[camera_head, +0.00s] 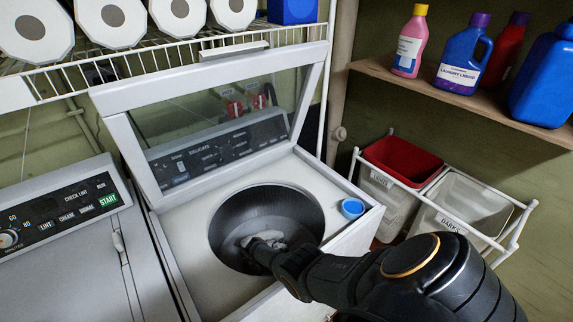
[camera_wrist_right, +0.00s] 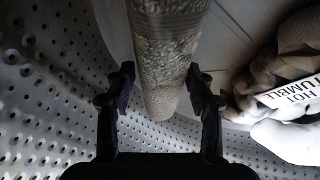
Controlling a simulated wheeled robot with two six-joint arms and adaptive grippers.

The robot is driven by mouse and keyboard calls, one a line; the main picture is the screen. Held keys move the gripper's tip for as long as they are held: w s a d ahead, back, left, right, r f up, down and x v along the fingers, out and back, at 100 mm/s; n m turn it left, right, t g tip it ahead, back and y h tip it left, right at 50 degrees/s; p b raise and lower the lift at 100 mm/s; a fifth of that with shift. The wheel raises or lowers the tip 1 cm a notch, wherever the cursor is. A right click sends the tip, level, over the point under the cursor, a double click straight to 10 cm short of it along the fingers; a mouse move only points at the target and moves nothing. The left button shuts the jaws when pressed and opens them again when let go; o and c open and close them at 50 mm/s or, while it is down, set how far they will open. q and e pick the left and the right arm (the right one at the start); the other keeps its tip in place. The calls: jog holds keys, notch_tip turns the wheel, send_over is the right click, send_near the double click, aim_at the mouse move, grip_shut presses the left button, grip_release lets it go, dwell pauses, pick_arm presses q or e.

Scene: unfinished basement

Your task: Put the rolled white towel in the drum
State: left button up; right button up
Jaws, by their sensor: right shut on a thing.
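The rolled white towel (camera_wrist_right: 165,75) shows in the right wrist view as a thick, textured roll, greyish in the dim light. My right gripper (camera_wrist_right: 162,88) is shut on it, one finger against each side. In the head view my right arm reaches from the lower right into the open drum (camera_head: 230,205), and the gripper (camera_head: 258,252) is down inside it, largely hidden. Pale cloth (camera_head: 270,236) shows there by the gripper; I cannot tell there which part is the towel. The perforated drum wall (camera_wrist_right: 45,90) fills the left of the wrist view. My left gripper is not in view.
The washer lid (camera_head: 215,125) stands open behind. A blue cap (camera_head: 352,208) sits on the washer's right edge. Laundry bins (camera_head: 460,205) stand right, below a bottle shelf (camera_head: 475,105).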

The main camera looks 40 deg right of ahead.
jog(key=shift+f, duration=0.25)
jog(key=o, duration=1.2)
jog(key=shift+o, duration=0.2)
jog(key=shift+r, duration=0.4)
jog(key=p+v, duration=0.5)
jog(key=v, duration=0.2)
jog(key=shift+r, duration=0.2)
jog(key=shift+a+r, duration=0.1)
jog(key=shift+r, duration=0.25)
jog(key=shift+w, duration=0.1)
